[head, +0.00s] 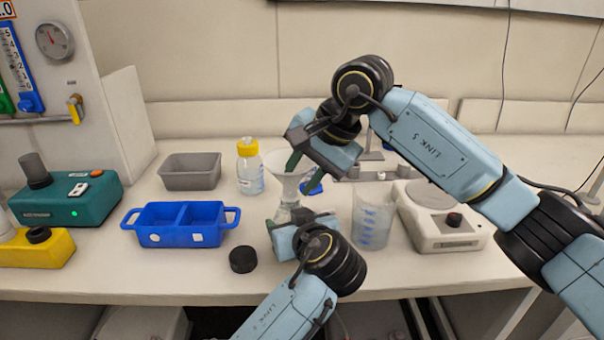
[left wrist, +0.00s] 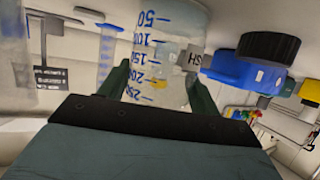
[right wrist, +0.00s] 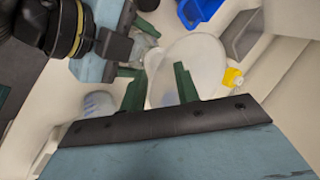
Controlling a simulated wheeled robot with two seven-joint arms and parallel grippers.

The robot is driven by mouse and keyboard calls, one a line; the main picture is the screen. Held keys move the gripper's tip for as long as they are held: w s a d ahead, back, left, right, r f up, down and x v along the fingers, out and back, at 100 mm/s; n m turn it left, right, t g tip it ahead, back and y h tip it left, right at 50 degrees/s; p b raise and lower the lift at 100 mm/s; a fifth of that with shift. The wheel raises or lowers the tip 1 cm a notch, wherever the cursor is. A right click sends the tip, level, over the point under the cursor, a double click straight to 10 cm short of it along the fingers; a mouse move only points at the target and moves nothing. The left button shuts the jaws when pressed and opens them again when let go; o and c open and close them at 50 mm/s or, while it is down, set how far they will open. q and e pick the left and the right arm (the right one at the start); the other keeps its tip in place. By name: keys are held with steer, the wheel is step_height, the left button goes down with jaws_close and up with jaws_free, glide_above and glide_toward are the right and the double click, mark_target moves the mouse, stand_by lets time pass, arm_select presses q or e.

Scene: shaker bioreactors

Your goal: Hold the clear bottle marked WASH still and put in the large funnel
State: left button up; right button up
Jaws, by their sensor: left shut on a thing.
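The clear bottle marked WASH (head: 287,213) stands upright on the bench. My left gripper (head: 290,222) is shut around its body; the left wrist view shows the bottle (left wrist: 165,60) between the green fingers, with blue scale marks and part of its label. The large white funnel (head: 284,172) is upright over the bottle, its narrow end at the bottle's mouth; how deep the stem sits is hard to tell. My right gripper (head: 304,172) is at the funnel's rim, fingers apart. In the right wrist view the funnel's wide mouth (right wrist: 200,62) lies beyond the parted fingers.
A blue two-part tray (head: 183,243), a black cap (head: 243,259), a grey bin (head: 190,171) and a yellow-capped bottle (head: 250,176) stand to the left. A clear beaker (head: 373,222) and a white stirrer or scale (head: 444,232) stand close on the right.

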arm_select(q)
steer(key=shift+s+f, duration=0.1)
steer(key=shift+f, duration=0.4)
steer(key=shift+a, duration=0.1)
steer(key=o, duration=1.5)
steer(key=shift+r, duration=0.15)
steer(key=shift+c, duration=0.2)
steer(key=shift+r, duration=0.1)
arm_select(e)
steer(key=v, duration=1.2)
